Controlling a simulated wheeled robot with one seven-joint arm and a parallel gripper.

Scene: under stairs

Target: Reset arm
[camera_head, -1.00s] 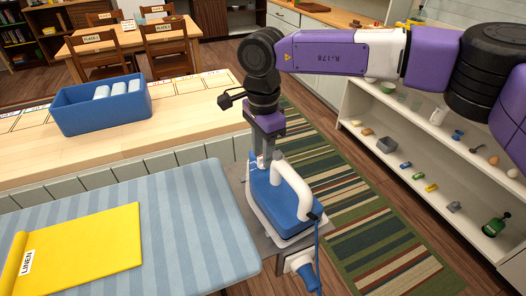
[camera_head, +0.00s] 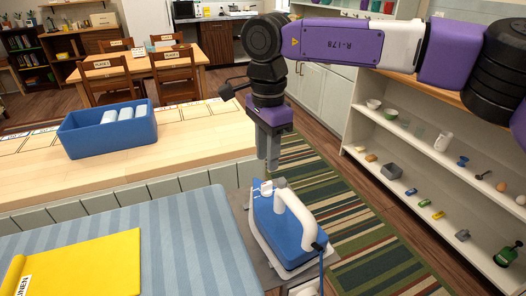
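My gripper (camera_head: 269,163) points down in the camera_head view, its fingertips above the back end of the blue and white iron (camera_head: 282,228). A small gap shows between the fingertips and the iron, and nothing shows between the fingers. The two fingers nearly overlap from this angle, so their opening is unclear. The iron rests on a grey plate (camera_head: 246,226) at the right end of the ironing board (camera_head: 180,235). My purple and white arm reaches in from the upper right.
A yellow linen folder (camera_head: 80,262) lies on the striped board. A blue bin (camera_head: 85,141) with white rolls stands on the wooden counter (camera_head: 195,145). A white shelf (camera_head: 410,200) with small items stands at right. A striped rug (camera_head: 345,215) covers floor between.

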